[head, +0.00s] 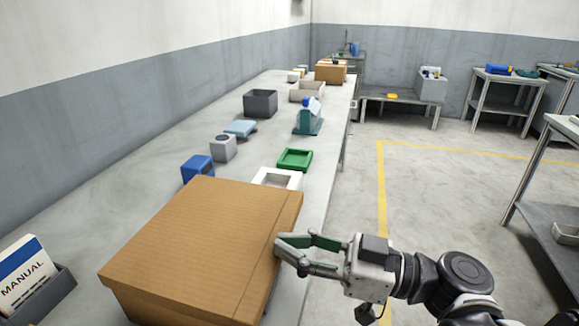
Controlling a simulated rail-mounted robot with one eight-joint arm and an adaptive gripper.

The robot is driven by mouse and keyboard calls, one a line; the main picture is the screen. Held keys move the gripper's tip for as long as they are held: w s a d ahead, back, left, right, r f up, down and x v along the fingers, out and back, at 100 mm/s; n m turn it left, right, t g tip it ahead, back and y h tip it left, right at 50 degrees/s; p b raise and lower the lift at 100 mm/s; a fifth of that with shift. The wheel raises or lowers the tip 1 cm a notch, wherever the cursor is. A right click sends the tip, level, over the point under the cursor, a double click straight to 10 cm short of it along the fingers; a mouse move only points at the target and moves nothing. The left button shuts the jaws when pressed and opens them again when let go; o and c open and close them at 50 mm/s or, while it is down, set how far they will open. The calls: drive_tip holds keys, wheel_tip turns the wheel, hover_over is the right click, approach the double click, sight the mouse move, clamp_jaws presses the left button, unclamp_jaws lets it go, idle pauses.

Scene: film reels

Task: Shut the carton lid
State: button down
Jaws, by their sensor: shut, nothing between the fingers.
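The carton (145,303) is a large brown cardboard box at the near end of the long bench. Its lid (205,245) lies flat across the top and looks closed, with its edges close to the walls. My gripper (279,247) is at the carton's right side, its fingertips at or very near the lid's right edge. The fingers are shut and hold nothing. I cannot tell whether they touch the carton. The carton's inside and far walls are hidden.
A manual in a grey holder (50,298) stands left of the carton. Behind it are a blue box (197,168), a white tray (278,178), a green tray (294,159) and a dark grey bin (260,103). The floor right of the bench (400,200) is open.

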drive_tip(key=shift+s+f, duration=0.15)
drive_tip(key=shift+f, duration=0.3)
wheel_tip(320, 180, up, 5)
drive_tip(key=p, duration=0.4)
drive_tip(key=s+d+f, duration=0.2)
drive_tip(key=d+f, duration=0.2)
drive_tip(key=d, duration=0.5)
drive_tip(key=w+d+f+m+h+p, duration=0.2)
drive_tip(key=w+f+m+h+p, duration=0.3)
drive_tip(key=m+h, duration=0.6)
drive_tip(key=s+d+r+m+t+h+p, duration=0.1)
drive_tip(key=d+r+m+t+h, duration=0.1)
drive_tip(key=d+r+m+h, duration=0.2)
drive_tip(key=d+r+h, duration=0.1)
drive_tip(key=d+h, duration=0.2)
drive_tip(key=d, duration=0.2)
drive_tip(key=shift+h, duration=0.3)
